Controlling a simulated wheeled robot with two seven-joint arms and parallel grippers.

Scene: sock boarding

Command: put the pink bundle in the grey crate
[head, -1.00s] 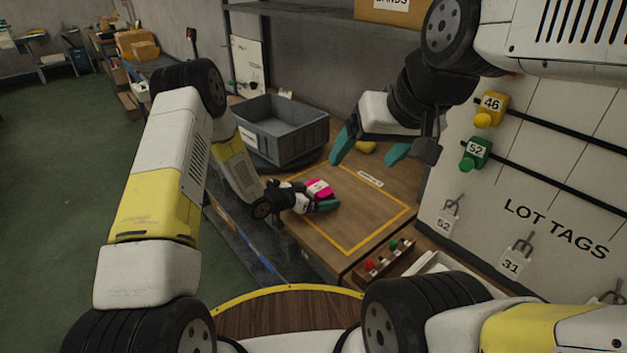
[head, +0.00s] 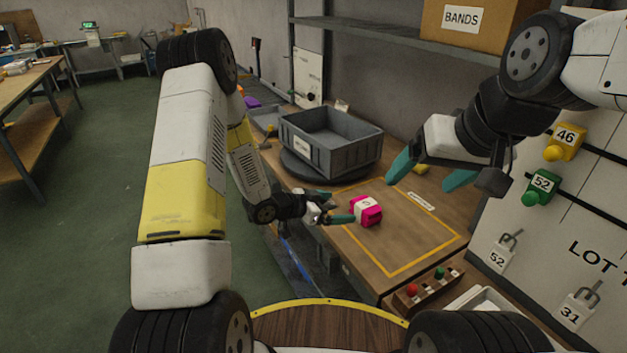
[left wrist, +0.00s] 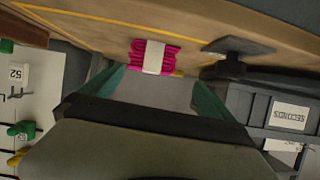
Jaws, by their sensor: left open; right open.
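The pink bundle (head: 371,216) has a white band around it and lies on the table inside the yellow outline, near its left side. My left gripper (head: 337,207) is open and empty just left of the bundle. In the left wrist view the bundle (left wrist: 152,57) shows ahead of the spread teal fingertips (left wrist: 160,78), apart from them. The grey crate (head: 345,157) stands behind the bundle on a dark round stand, and its visible interior looks empty. My right gripper (head: 430,174) is open and empty, above the table's back right part.
A yellow item (head: 421,168) lies behind my right gripper. A box with red and green buttons (head: 428,288) sits at the front edge. The tag board (head: 520,235) rises at right. A grey container labelled SECONDS (left wrist: 258,108) shows in the left wrist view. The outlined area's middle is clear.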

